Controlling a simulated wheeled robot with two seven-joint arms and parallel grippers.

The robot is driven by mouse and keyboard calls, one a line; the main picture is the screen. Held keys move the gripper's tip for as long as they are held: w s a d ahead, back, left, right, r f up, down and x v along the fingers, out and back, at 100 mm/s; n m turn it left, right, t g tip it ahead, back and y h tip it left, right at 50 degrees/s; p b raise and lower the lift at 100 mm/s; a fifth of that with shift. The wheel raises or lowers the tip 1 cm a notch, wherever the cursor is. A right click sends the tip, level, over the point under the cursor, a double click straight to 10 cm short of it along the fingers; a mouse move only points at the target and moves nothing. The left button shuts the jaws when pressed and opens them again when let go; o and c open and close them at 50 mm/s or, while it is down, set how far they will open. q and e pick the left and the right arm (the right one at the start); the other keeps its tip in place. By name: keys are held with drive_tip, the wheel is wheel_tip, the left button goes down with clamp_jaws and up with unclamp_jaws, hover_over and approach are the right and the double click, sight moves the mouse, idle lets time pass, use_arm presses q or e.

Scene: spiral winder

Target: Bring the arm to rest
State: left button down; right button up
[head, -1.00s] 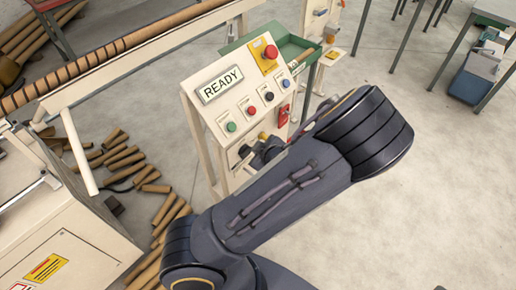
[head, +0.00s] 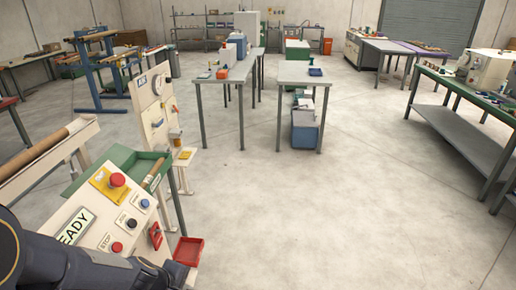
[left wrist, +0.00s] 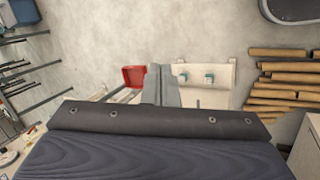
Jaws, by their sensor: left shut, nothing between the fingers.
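My left arm (head: 60,262) is dark and comes in from the lower left corner of the head view, in front of the lower part of the control panel (head: 88,258). My left gripper (left wrist: 162,85) shows in the left wrist view as two grey fingers side by side, shut and empty. They point toward the floor area beside a red tray (left wrist: 133,77). My right arm and gripper are in no view.
Cardboard tubes (left wrist: 280,82) lie at the right of the wrist view. Tables (head: 305,73) stand farther back. The middle floor is open.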

use_arm(q)
drive_tip(key=s+d+r+m+h, duration=0.2)
drive_tip(key=s+r+m+h, duration=0.15)
drive_tip(key=r, duration=0.45)
drive_tip(key=s+a+r+m+y, duration=0.1)
drive_tip(key=s+a+r+m, duration=0.1)
drive_tip(key=s, duration=0.4)
drive_tip(key=s+a+r+m+y, duration=0.1)
drive_tip(key=s+r+m, duration=0.3)
drive_tip(key=s+m, duration=0.2)
drive_tip(key=shift+s+a+m+t, duration=0.35)
drive_tip(key=shift+s+a+t, duration=0.05)
drive_tip(key=shift+s, duration=0.1)
